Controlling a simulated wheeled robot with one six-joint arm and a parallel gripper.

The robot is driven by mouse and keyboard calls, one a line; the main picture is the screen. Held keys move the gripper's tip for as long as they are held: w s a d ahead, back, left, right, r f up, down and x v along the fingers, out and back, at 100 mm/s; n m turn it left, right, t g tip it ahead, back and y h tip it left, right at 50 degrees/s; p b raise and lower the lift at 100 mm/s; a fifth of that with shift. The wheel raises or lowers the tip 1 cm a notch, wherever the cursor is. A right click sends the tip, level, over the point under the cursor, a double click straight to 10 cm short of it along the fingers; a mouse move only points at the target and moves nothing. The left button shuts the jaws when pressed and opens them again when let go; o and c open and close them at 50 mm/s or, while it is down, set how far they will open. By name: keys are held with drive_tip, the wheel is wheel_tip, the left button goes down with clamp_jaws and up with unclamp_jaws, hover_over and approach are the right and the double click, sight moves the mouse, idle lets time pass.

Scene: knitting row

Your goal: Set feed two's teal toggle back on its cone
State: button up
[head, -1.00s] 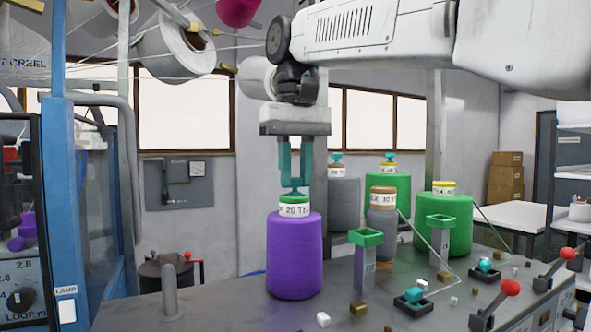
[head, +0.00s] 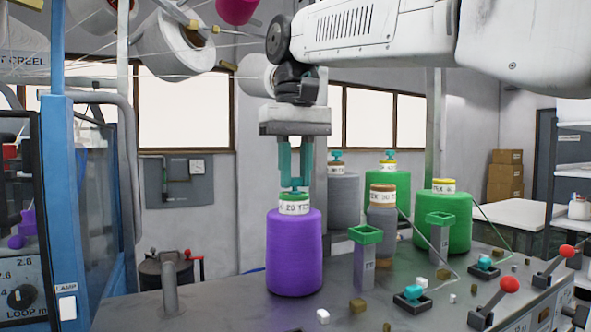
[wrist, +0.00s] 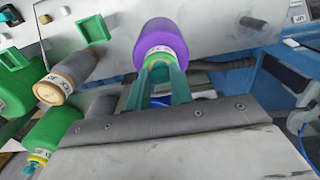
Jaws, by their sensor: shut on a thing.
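In the wrist view the purple cone (wrist: 163,42) lies straight ahead, between and beyond the fingertips of my gripper (wrist: 160,68).
A grey-brown cone (head: 382,220) and a large green cone (head: 444,222) stand to the right, with more cones behind. Green-topped posts (head: 365,262), black trays with teal pieces (head: 412,300) and red-knobbed levers (head: 509,286) occupy the right side. A grey peg (head: 170,285) stands at left.

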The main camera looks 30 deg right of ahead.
drive_tip(key=o, duration=0.9)
drive_tip(key=shift+f, duration=0.1)
drive_tip(key=shift+c, duration=0.2)
wheel_tip(320, 180, up, 8)
drive_tip(key=shift+f, duration=0.15)
